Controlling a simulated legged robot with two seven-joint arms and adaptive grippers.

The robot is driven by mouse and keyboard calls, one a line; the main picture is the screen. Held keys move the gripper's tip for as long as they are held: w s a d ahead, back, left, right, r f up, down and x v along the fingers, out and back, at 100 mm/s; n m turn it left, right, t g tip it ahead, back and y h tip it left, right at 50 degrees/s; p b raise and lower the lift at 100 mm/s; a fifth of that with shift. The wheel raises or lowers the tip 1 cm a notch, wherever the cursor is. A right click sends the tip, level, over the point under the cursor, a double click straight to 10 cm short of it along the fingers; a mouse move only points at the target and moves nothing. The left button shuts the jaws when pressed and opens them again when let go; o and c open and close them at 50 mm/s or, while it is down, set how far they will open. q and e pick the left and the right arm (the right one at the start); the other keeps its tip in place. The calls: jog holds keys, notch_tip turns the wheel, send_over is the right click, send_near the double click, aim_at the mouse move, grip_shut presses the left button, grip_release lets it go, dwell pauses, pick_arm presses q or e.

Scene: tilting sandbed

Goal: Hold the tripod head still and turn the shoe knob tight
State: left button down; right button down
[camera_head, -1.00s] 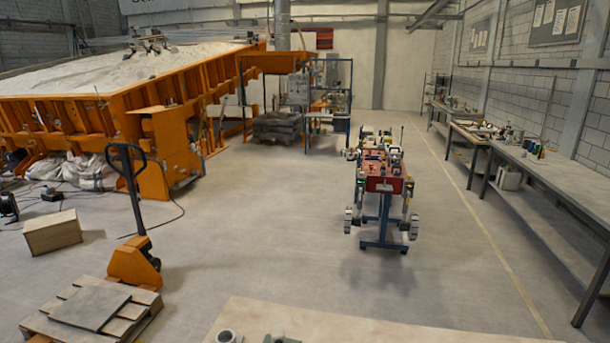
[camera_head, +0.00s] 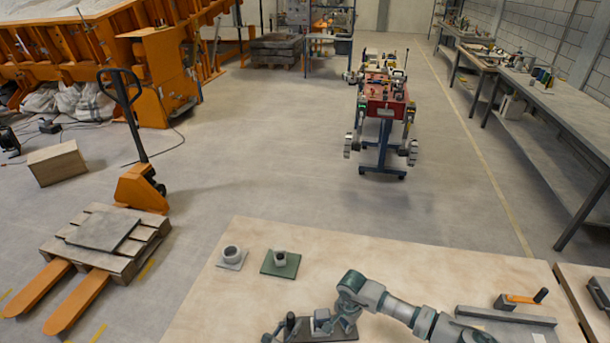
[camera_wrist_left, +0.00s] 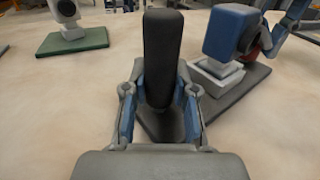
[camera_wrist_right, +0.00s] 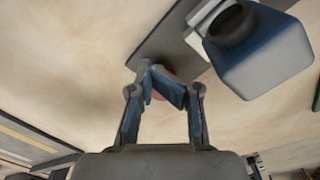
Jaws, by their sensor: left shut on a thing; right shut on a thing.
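The tripod head shows as a blue block on a pale stepped base (camera_wrist_left: 218,72) over a dark plate, in the left wrist view. A thick black upright grip (camera_wrist_left: 161,50) stands beside it; I cannot tell how the two join. My left gripper (camera_wrist_left: 159,88) is shut on this grip. The red shoe knob (camera_wrist_left: 252,50) is at the side of the block, mostly hidden. My right gripper (camera_wrist_right: 163,86) is shut on the knob, of which a little red shows between its fingers. In the head view the tripod head (camera_head: 322,318) is at the bottom edge, small.
A round grey fitting on a pale plate (camera_head: 232,256) and another on a green plate (camera_head: 281,262) stand behind on the pale table (camera_head: 420,268). A grey bar (camera_head: 506,316) and an orange-handled tool (camera_head: 520,299) lie right. Table between is clear.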

jog(key=shift+w+a, duration=0.25)
jog(key=shift+a, duration=0.05)
jog(key=shift+w, duration=0.2)
jog(key=shift+a+r, duration=0.1)
jog(key=shift+a, duration=0.2)
jog(key=r, duration=0.6)
jog(key=shift+s, duration=0.2)
